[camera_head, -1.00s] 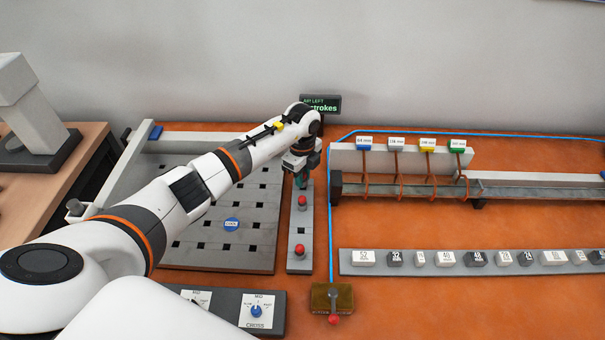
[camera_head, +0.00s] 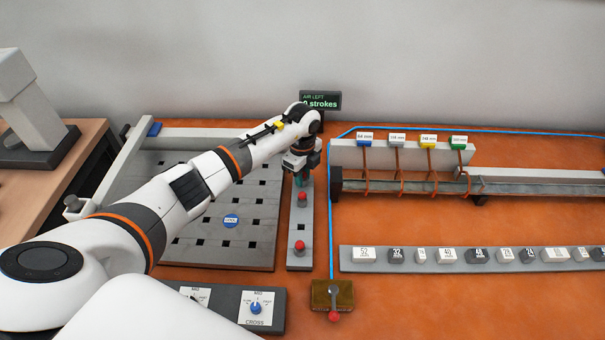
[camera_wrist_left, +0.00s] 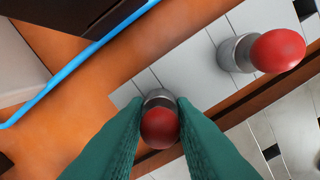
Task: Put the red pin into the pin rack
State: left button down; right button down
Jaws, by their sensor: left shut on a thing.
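My left gripper (camera_head: 302,181) is over the far end of the narrow grey pin rack (camera_head: 301,225). In the left wrist view its green fingers (camera_wrist_left: 160,112) are shut on a red pin (camera_wrist_left: 160,128) with a round red head and grey metal collar. The held pin is over the pale rack strip; whether its lower end is inside a hole is hidden. My right gripper is out of view.
A slotted grey plate (camera_head: 250,200) lies left of the rack. A blue hose (camera_head: 330,225) runs along its right, near a brass valve block (camera_head: 345,294). A dial panel (camera_head: 276,312) is in front. A small display (camera_head: 320,100) stands behind.

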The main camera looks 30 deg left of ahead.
pick_arm(q)
jog(key=c, duration=1.1)
grip_release()
jog(key=shift+c, duration=0.2)
notch_tip(320, 180, up, 12)
jog(key=b, duration=0.2)
jog(key=shift+b, duration=0.4)
